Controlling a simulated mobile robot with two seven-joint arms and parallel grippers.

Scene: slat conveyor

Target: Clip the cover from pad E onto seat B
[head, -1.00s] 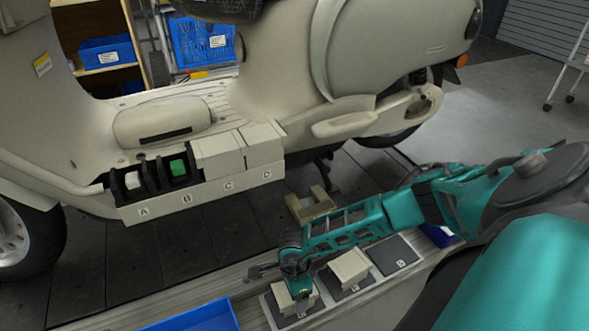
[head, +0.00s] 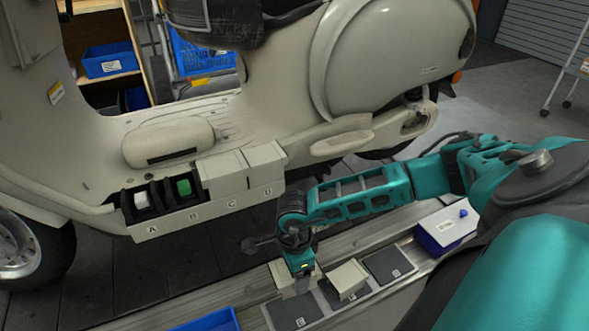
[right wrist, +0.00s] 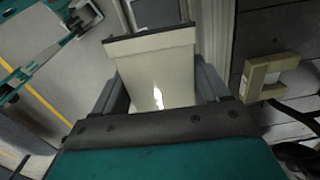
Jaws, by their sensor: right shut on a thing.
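My right gripper (head: 302,274) is shut on a beige box-shaped cover (head: 280,277), held just above pad E (head: 295,312), whose dark top shows bare. In the right wrist view the cover (right wrist: 155,65) sits between my two dark fingers. Seat B (head: 182,190) is an open dark slot with a green block inside, on the strip along the scooter's footboard. It is up and left of my right gripper, well apart from it. My left gripper is not in view.
Seat A (head: 141,202), left of B, is open with a white block. Beige covers close seats C (head: 222,175) and D (head: 262,165). Another cover (head: 347,278) stands on the middle pad; the right pad (head: 388,265) is bare. Blue tray (head: 210,322) and blue box with white lid (head: 445,230) flank the pads.

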